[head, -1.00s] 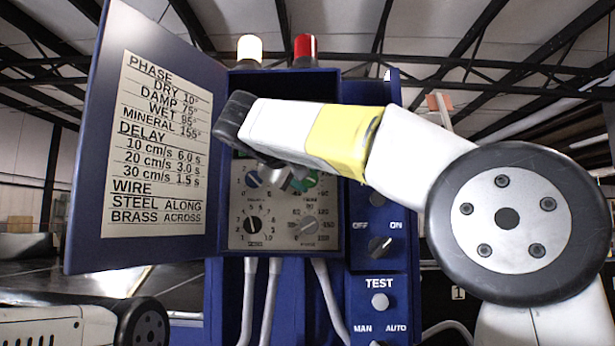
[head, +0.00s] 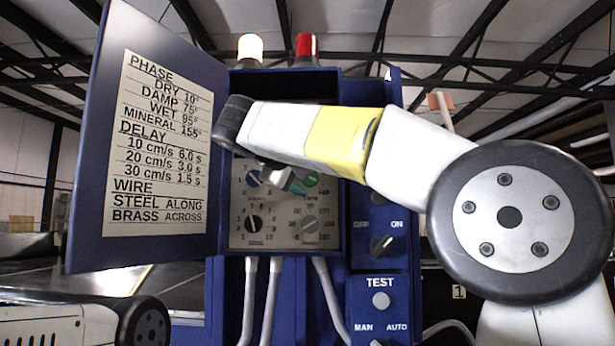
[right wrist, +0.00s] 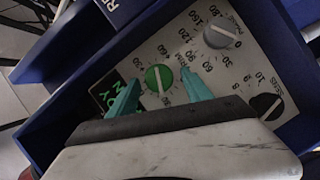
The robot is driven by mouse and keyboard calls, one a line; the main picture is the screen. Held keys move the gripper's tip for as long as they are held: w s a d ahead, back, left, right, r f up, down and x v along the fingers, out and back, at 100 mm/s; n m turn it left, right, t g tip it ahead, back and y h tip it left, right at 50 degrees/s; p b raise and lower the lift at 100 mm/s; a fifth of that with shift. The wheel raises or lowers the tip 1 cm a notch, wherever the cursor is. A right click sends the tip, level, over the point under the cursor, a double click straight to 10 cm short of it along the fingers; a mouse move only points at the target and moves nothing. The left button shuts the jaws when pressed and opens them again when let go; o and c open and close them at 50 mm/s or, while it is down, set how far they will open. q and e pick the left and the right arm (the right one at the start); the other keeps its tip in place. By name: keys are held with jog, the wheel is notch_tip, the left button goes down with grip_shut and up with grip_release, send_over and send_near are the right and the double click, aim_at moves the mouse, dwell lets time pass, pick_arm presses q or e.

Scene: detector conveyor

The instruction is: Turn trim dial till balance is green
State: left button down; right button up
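The blue control box (head: 342,150) stands open, with a dial panel inside. A green dial (right wrist: 158,78) with a pale pointer bar shows in the right wrist view, and partly in the head view (head: 309,179). A dark display (right wrist: 105,91) with green characters is partly hidden by a finger. My right arm covers the panel's top in the head view. My left gripper is out of view.
Close by are a blue dial (head: 254,178), a black dial (head: 253,223) and a grey dial (head: 309,224). The open door (head: 85,200) with a printed chart stands at left. A switch column (head: 380,260) is at right. White and red lamps top the box.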

jog(key=shift+s, duration=0.1)
jog(key=v, duration=0.7)
jog(key=shift+s+a, duration=0.15)
jog(key=shift+s, duration=0.1)
